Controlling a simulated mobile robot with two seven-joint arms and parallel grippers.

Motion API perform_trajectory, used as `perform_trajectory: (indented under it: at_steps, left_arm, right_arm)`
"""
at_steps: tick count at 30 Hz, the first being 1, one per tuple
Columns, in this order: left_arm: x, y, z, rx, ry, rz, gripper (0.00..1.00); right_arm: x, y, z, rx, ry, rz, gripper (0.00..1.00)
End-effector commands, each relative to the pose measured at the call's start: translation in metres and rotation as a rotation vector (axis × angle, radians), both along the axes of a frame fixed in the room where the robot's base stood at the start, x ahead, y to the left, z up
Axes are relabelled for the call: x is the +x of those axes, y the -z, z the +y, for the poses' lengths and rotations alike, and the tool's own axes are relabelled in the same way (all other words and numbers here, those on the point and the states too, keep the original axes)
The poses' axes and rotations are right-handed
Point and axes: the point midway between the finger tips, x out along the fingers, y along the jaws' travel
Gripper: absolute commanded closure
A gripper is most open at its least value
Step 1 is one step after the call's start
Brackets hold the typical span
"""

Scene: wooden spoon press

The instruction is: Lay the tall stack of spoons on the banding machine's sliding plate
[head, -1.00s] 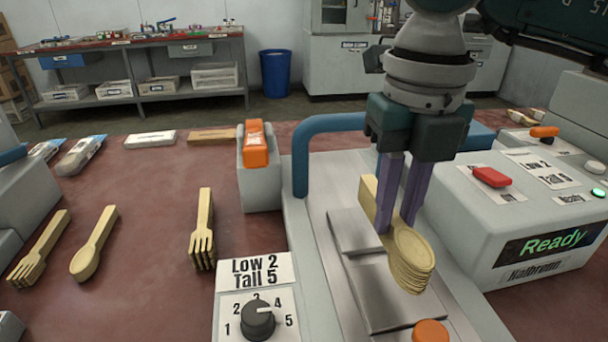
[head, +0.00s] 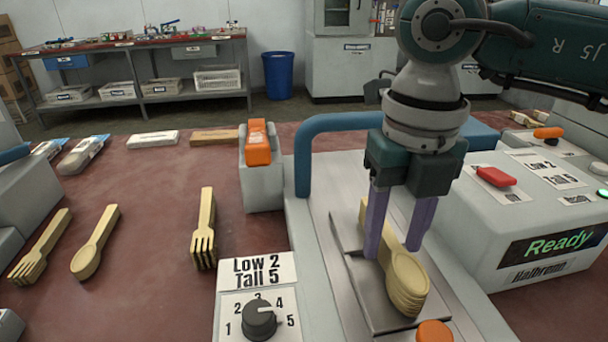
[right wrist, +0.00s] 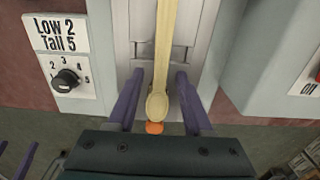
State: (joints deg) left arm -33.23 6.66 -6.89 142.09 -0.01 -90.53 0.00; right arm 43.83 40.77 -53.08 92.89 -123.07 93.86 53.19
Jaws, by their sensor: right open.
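The tall stack of wooden spoons (head: 407,284) lies on the banding machine's sliding plate (head: 350,250), bowls toward the near side. It also shows in the right wrist view (right wrist: 160,100), running lengthwise between the fingers. My right gripper (head: 393,252) is above the plate, its purple fingers spread on either side of the stack. In the right wrist view, the fingers (right wrist: 158,100) stand apart from the spoons with gaps on both sides. The far handle end is partly hidden behind the gripper in the head view. My left gripper is not seen in the head view.
A blue bar (head: 303,160) arches over the machine's far end. The dial (head: 259,320) and orange knob (head: 433,333) are near the plate. The control box (head: 540,225) reading "Ready" stands right. A fork stack (head: 204,230) and another spoon (head: 95,243) lie left on the red table.

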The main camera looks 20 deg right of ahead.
Motion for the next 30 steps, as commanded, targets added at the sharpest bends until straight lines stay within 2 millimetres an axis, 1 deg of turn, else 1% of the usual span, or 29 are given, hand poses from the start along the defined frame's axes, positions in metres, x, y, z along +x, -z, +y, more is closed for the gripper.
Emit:
perform_trajectory:
  at_steps: [4,7,11,15,18,21,25,30]
  left_arm:
    - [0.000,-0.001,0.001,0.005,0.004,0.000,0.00]
    - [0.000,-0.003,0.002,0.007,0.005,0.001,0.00]
    - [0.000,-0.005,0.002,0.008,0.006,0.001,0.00]
    - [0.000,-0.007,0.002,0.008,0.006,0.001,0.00]
    - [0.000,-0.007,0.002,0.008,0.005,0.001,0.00]
    - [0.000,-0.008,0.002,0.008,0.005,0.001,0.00]
    - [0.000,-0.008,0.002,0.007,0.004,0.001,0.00]
    - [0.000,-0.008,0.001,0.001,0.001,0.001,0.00]
  right_arm:
    - [0.000,-0.002,0.000,0.000,0.000,0.000,0.49]
    - [0.001,-0.010,0.000,0.000,0.000,-0.003,0.49]
    - [0.001,-0.033,0.000,0.000,0.000,-0.006,0.49]
    - [0.002,-0.067,0.000,0.000,0.000,-0.007,0.49]
    - [0.001,-0.088,0.000,0.000,0.000,-0.006,0.49]
    - [0.001,-0.105,0.000,0.000,0.000,-0.005,0.49]
    - [0.000,-0.119,0.000,0.001,0.000,-0.002,0.49]
    - [0.000,-0.124,0.000,0.000,0.000,-0.001,0.49]
